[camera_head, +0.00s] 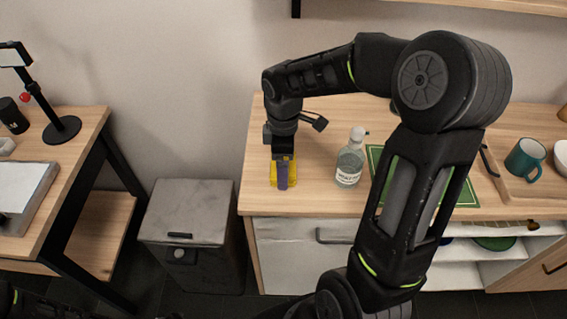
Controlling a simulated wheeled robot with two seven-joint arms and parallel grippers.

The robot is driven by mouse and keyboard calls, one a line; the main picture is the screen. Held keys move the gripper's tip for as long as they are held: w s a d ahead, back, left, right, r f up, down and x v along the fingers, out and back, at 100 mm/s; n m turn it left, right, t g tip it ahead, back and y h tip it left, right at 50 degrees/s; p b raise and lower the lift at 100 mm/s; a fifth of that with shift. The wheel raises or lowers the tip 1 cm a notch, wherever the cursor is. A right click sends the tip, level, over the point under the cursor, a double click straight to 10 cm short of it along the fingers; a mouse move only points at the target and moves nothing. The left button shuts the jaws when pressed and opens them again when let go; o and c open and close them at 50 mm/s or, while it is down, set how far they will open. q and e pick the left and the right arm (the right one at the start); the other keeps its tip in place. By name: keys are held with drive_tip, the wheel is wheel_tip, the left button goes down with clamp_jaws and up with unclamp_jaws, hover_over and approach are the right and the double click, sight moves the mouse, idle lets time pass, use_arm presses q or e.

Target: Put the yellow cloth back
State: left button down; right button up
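The yellow cloth (273,177) is at the left end of the wooden counter, near its front edge. My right arm reaches over the counter from the lower right, and its gripper (283,172) points down at the cloth. A grey-purple upright part, which looks like a finger, covers the middle of the cloth, with yellow showing on both sides. I cannot tell whether the fingers are closed on the cloth or only around it. My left gripper is out of view; only a dark part of my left arm shows at the lower left corner.
A clear bottle (349,158) stands just right of the cloth. A green mat (375,155) lies behind my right arm, and a teal mug (525,160) sits on a tray at the right. A grey bin (187,213) stands on the floor between the counter and the left desk (78,135).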

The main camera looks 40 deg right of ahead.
drive_tip(key=shift+f, duration=0.35)
drive_tip(key=shift+f, duration=0.15)
drive_tip(key=o, duration=0.9)
wheel_tip(320, 180, up, 12)
drive_tip(key=shift+r, duration=0.2)
